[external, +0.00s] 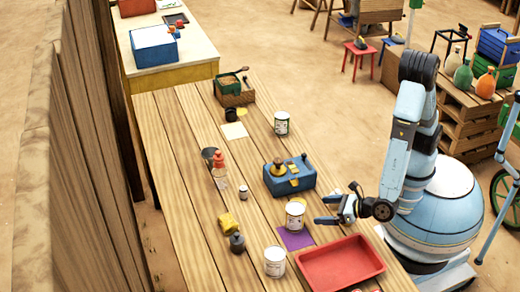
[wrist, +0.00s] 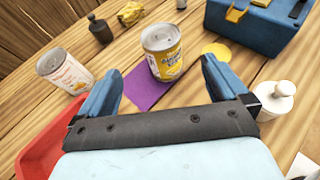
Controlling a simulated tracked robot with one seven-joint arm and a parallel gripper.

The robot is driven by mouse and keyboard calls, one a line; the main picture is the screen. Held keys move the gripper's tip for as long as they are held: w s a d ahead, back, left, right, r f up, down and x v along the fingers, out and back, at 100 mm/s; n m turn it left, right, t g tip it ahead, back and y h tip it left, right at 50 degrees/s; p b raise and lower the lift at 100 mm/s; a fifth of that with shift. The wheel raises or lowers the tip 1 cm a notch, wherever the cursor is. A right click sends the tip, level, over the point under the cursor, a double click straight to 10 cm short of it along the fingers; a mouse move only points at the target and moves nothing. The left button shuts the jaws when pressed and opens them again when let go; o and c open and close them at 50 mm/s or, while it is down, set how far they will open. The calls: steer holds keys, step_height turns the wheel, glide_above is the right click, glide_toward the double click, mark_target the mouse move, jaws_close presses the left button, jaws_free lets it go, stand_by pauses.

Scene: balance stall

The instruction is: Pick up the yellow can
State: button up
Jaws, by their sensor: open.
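The yellow can (wrist: 164,55) has a yellow and white label and stands upright on a purple square (wrist: 146,92), in the upper middle of the wrist view. In the external view the yellow can (external: 295,215) stands left of my gripper (external: 332,209), by the purple square (external: 296,240). My gripper (wrist: 168,88) is open and empty. In the wrist view the can shows between and beyond its two blue fingers, apart from them.
A white-labelled can (wrist: 64,72) stands left of the yellow one. A red tray (external: 340,263) lies near the front edge. A blue box (external: 290,178) stands behind. A white bottle-like item (wrist: 276,99) is close beside the right finger. A dark weight (wrist: 100,30) stands farther back.

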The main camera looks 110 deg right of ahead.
mark_target(291, 211)
steer(key=x, duration=1.3)
steer(key=shift+w+d+f, duration=0.15)
steer(key=shift+w+d, duration=0.05)
steer(key=shift+d, duration=0.05)
steer(key=c, duration=1.2)
steer(key=shift+c, duration=0.4)
